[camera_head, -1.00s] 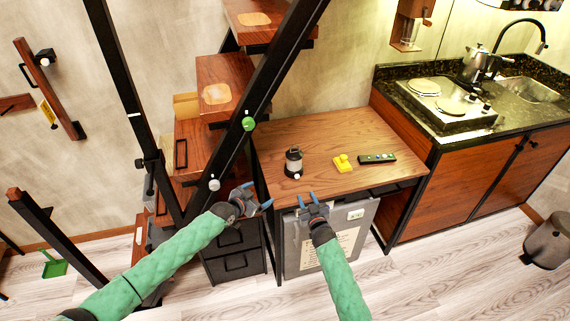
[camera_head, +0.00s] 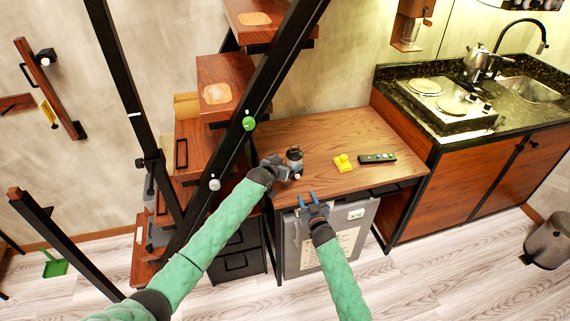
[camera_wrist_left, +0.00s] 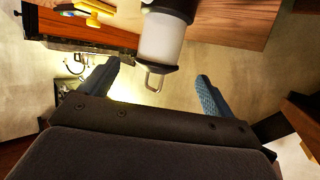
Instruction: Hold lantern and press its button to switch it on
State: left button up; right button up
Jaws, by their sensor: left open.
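The lantern (camera_head: 295,155) is small, with a dark top and a pale body, and stands upright on the wooden table (camera_head: 330,130) near its left side. My left gripper (camera_head: 287,170) is open at the lantern's near left side. In the left wrist view the lantern (camera_wrist_left: 162,40) shows its white body, dark bands and wire loop, ahead of and between the two open blue fingers (camera_wrist_left: 158,88). My right gripper (camera_head: 312,203) is in front of the table's front edge, fingers apart and empty. The lantern's button cannot be clearly made out.
A yellow object (camera_head: 343,162) and a dark remote-like object (camera_head: 377,158) lie on the table to the right of the lantern. A black slanted stair beam (camera_head: 262,100) passes left of the table. The table's back area is clear.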

aim_at(294, 157)
pick_arm(q)
jog(key=shift+x, duration=3.9)
jog(key=shift+c, duration=0.4)
jog(key=c, duration=1.1)
pick_arm(e)
grip_shut()
